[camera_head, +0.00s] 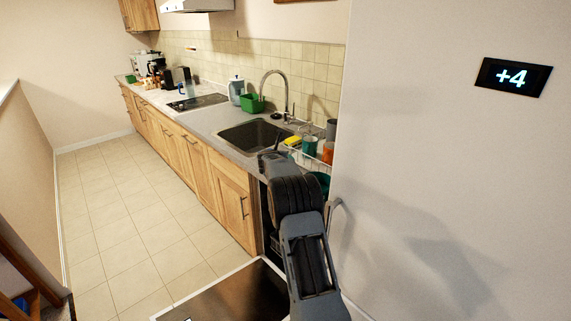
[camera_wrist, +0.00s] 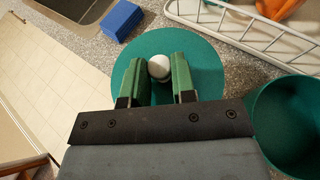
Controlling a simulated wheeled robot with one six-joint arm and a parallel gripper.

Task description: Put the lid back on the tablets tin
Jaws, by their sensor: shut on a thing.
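A round green lid (camera_wrist: 207,55) with a white knob (camera_wrist: 158,68) shows in the wrist view. My gripper (camera_wrist: 159,80) is shut on the knob, with its green finger pads on either side. Whether the lid touches the speckled counter or is just above it, I cannot tell. A round green container, the tablets tin by its look (camera_wrist: 296,115), stands at the right of the wrist view with its open top showing; the picture edge cuts it off. In the head view my arm hides the lid, and a green edge of what looks like the tin (camera_head: 322,181) shows behind the arm.
A white wire rack (camera_wrist: 225,25) with an orange item (camera_wrist: 283,8) borders the lid's far right. A blue block (camera_wrist: 122,19) lies at upper left, near the dark sink (camera_head: 250,136). The counter's front edge is left of the lid. A wall (camera_head: 440,170) stands close on the right.

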